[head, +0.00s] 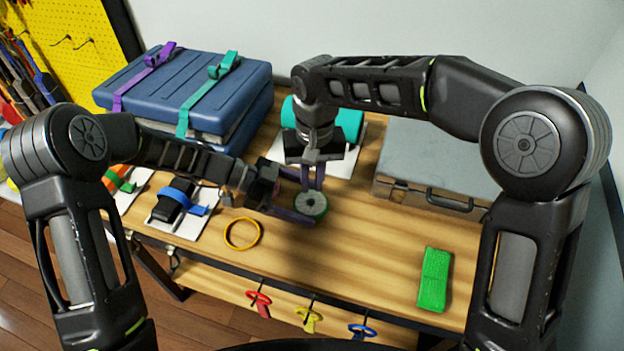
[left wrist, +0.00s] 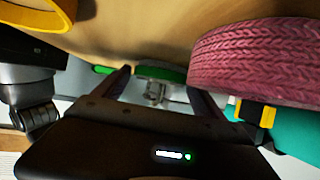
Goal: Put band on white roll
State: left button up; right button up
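A small round roll (head: 311,205) with a pale grey face and a green rim is at the two grippers, over the middle of the table. In the left wrist view its green rim (left wrist: 160,73) shows between my left fingertips. My left gripper (head: 300,205) has its fingers parted, one on either side of the roll; I cannot tell whether they press on it. My right gripper (head: 311,185) points down, its fingertips at the roll's upper edge; its grip is unclear. A yellow-orange band (head: 242,234) lies flat on the table, left of the roll, apart from both grippers.
A blue case (head: 150,85) with purple and teal straps stands back left. A grey case (head: 420,165) is at the right. A green block (head: 435,280) lies front right. A pink braided roll (left wrist: 255,62) is close to the left gripper. The front middle is clear.

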aim_at(311, 201)
pick_arm(q)
jog(key=o, duration=0.3)
jog(key=b+v, duration=0.2)
jog(key=v, duration=0.5)
pick_arm(e)
notch_tip(311, 201, down, 2)
jog(key=shift+f, duration=0.15)
pick_arm(q)
jog(key=shift+a+r, duration=0.25)
jog(key=shift+a, duration=0.1)
jog(key=shift+f, duration=0.15)
pick_arm(e)
jog(key=shift+f, duration=0.15)
pick_arm(q)
jog(key=shift+f+b, duration=0.6)
jog(key=shift+b, duration=0.25)
pick_arm(e)
jog(key=shift+f, duration=0.85)
pick_arm(q)
jog(key=shift+r, duration=0.1)
pick_arm(e)
jog(key=shift+r, duration=0.1)
pick_arm(q)
jog(key=shift+r, duration=0.1)
pick_arm(e)
jog(key=shift+r, duration=0.1)
